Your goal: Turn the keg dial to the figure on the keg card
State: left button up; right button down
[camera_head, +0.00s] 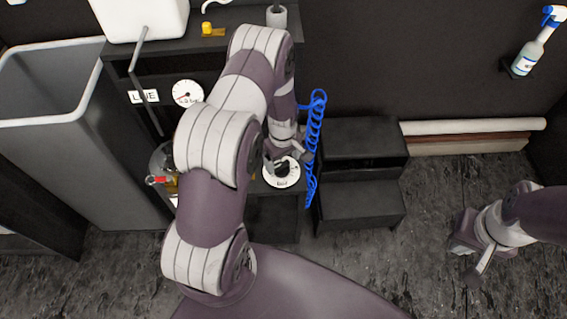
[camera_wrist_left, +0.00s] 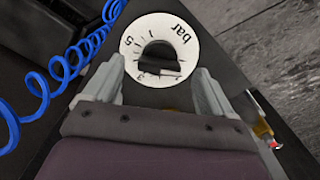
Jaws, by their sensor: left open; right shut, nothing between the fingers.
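The keg dial (camera_head: 282,173) is a white round plate with a black knob, below my left gripper (camera_head: 283,156) in the head view. In the left wrist view, the dial (camera_wrist_left: 183,31) shows "bar" and several figures around the black knob (camera_wrist_left: 158,58). My left gripper (camera_wrist_left: 159,70) is open, with one finger on each side of the knob; I cannot tell whether they touch it. My right gripper (camera_head: 467,243) is shut and empty, above the floor at the right. I cannot make out a keg card with a figure; my left arm hides part of the unit.
A blue coiled hose (camera_head: 315,130) hangs just right of the dial. A round gauge (camera_head: 187,93) and a "LINE" label (camera_head: 143,97) are on the dark unit. Black steps (camera_head: 360,155) stand to the right. A grey bin (camera_head: 55,90) stands left.

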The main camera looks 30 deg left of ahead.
aim_at(281, 167)
pick_arm(q)
jog(key=shift+f, duration=1.3)
jog(key=c, duration=1.1)
jog(key=shift+o, duration=0.2)
jog(key=shift+m, duration=0.3)
jog(key=m, duration=0.4)
jog(key=shift+s+a+r+m, duration=0.1)
jog(key=shift+s+m, duration=0.05)
jog(key=shift+m, duration=0.15)
jog(key=m, duration=0.4)
jog(key=shift+a, duration=0.15)
jog(key=m, duration=0.5)
jog(key=shift+a+m+p, duration=0.15)
jog(key=shift+m+p, duration=0.2)
jog(key=shift+m, duration=0.05)
jog(key=m, duration=0.4)
jog(key=shift+a+m, duration=0.1)
jog(key=shift+m, duration=0.3)
